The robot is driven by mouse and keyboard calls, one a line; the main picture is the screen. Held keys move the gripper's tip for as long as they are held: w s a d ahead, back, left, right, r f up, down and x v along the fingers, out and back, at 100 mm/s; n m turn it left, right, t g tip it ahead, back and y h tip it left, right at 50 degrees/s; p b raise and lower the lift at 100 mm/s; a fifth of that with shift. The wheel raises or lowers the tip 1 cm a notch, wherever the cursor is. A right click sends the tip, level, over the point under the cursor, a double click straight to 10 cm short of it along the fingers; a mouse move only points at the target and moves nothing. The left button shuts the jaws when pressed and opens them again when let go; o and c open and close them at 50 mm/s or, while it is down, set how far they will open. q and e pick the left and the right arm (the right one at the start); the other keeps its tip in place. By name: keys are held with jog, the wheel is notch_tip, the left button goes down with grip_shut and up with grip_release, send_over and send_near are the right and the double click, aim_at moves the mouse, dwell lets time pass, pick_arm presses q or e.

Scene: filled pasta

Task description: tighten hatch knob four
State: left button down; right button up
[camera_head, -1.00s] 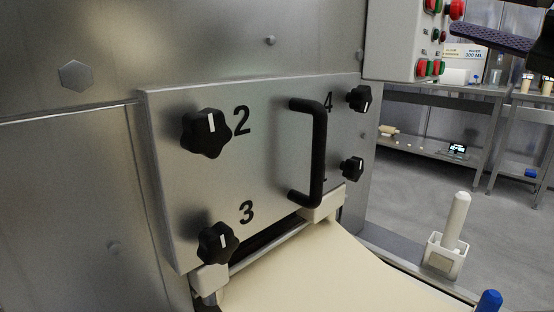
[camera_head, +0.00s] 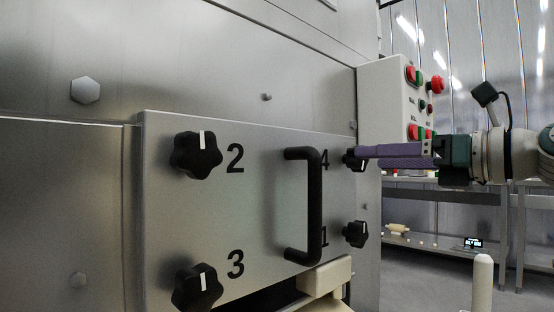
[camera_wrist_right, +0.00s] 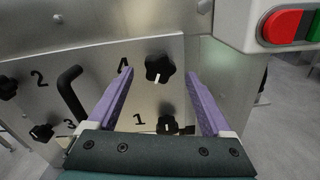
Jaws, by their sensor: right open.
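The hatch (camera_head: 262,190) is a steel plate with a black handle (camera_head: 316,205) and black star knobs labelled 1 to 4. Knob four (camera_head: 351,159) is at its upper right, partly hidden behind my right gripper (camera_head: 362,152) in the head view. In the right wrist view knob four (camera_wrist_right: 159,67) shows whole, its white mark pointing down, between and beyond the purple fingers of my right gripper (camera_wrist_right: 160,88). The fingers are open and wide apart, with no visible contact on the knob. My left gripper is not in view.
Knob one (camera_head: 356,234) is below knob four, knob two (camera_head: 196,155) upper left, knob three (camera_head: 197,287) lower left. A control box (camera_head: 385,100) with red and green buttons is just above and right of knob four. A white pestle-like post (camera_head: 482,283) stands lower right.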

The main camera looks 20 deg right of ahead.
jog(key=x, duration=0.3)
grip_shut()
dwell(0.8)
